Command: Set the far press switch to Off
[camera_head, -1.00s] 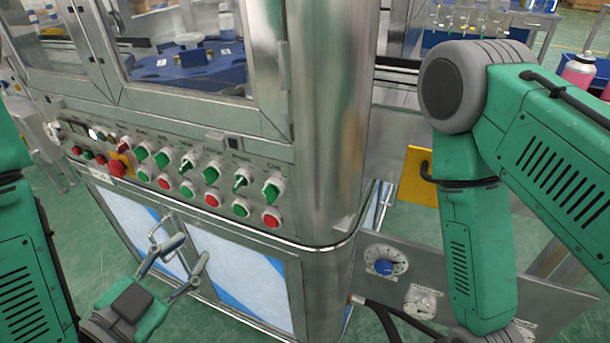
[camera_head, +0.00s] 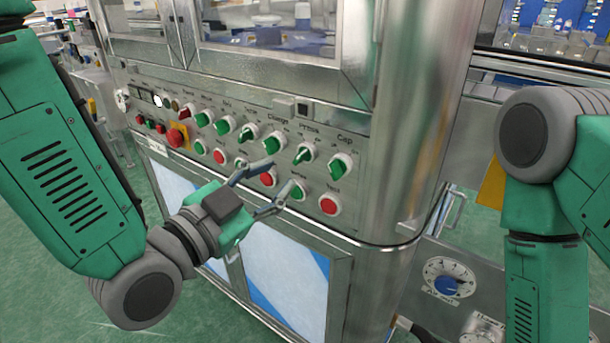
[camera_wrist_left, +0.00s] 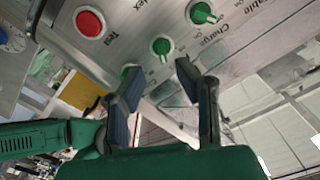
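A steel machine's control panel carries a row of green rotary switches. The label over the one second from the right (camera_head: 305,152) looks like Press; its knob is tilted. A switch labelled Cap (camera_head: 341,166) is to its right, and one whose label looks like Charge (camera_head: 273,143) to its left. My left gripper (camera_head: 283,175) is open and empty in front of the lower button row, below these switches. My right gripper is out of view.
A red emergency button (camera_head: 176,137) on a yellow plate sits at the panel's left. Red and green push buttons, such as a red one (camera_head: 329,205), line the row under the switches. A rounded steel corner post (camera_head: 420,130) stands right of the panel.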

